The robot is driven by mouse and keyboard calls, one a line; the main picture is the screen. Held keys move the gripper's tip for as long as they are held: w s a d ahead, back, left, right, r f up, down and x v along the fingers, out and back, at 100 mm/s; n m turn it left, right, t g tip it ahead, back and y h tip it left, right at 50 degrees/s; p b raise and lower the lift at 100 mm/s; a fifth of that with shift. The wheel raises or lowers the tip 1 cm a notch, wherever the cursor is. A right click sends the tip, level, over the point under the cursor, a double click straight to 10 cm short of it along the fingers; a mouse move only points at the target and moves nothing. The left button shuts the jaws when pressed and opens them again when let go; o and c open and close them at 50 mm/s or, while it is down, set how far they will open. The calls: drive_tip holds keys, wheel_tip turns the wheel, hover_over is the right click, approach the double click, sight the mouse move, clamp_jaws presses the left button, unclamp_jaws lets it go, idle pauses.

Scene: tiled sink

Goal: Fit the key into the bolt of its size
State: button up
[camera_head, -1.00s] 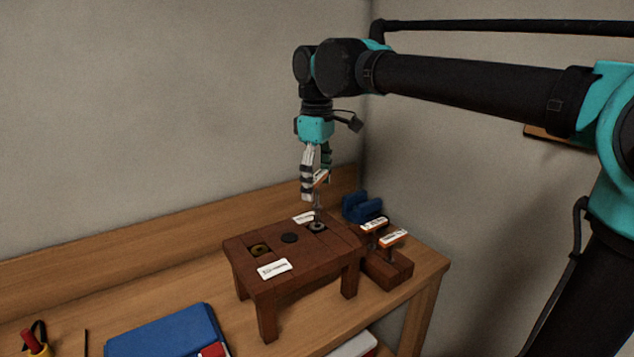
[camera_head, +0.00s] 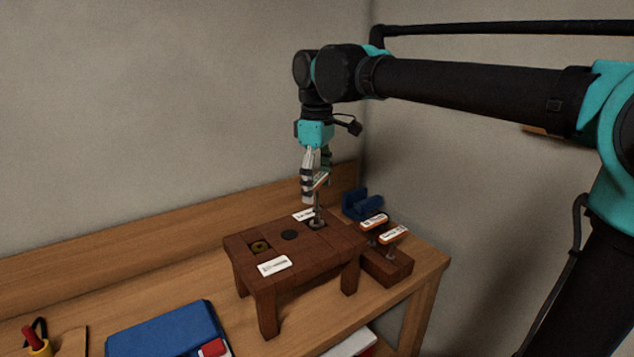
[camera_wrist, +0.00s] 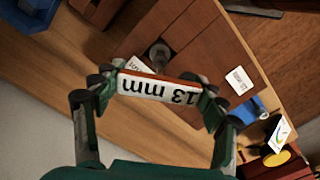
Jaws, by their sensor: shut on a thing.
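My gripper (camera_head: 316,188) is shut on a key with a white and orange head; its label reads "13 mm" in the wrist view (camera_wrist: 158,88). The key's shank (camera_head: 317,210) points down, upright, over the right-hand bolt (camera_head: 317,224) on the brown wooden stand (camera_head: 300,258). The shank's tip meets the bolt in the picture; I cannot tell whether it is inside. The bolt also shows in the wrist view (camera_wrist: 159,53), just beyond the key head.
Two other keys (camera_head: 374,221) (camera_head: 393,234) stand in a brown block (camera_head: 387,268) right of the stand. A blue holder (camera_head: 361,205) is behind them. White labels (camera_head: 273,266) lie on the stand. A blue case (camera_head: 165,331) lies front left on the bench.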

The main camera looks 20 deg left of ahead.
drive_tip(key=shift+f, duration=0.95)
drive_tip(key=o, duration=1.2)
drive_tip(key=shift+o, duration=0.2)
drive_tip(key=shift+r, duration=0.1)
wheel_tip(320, 180, up, 12)
drive_tip(key=shift+f, duration=0.1)
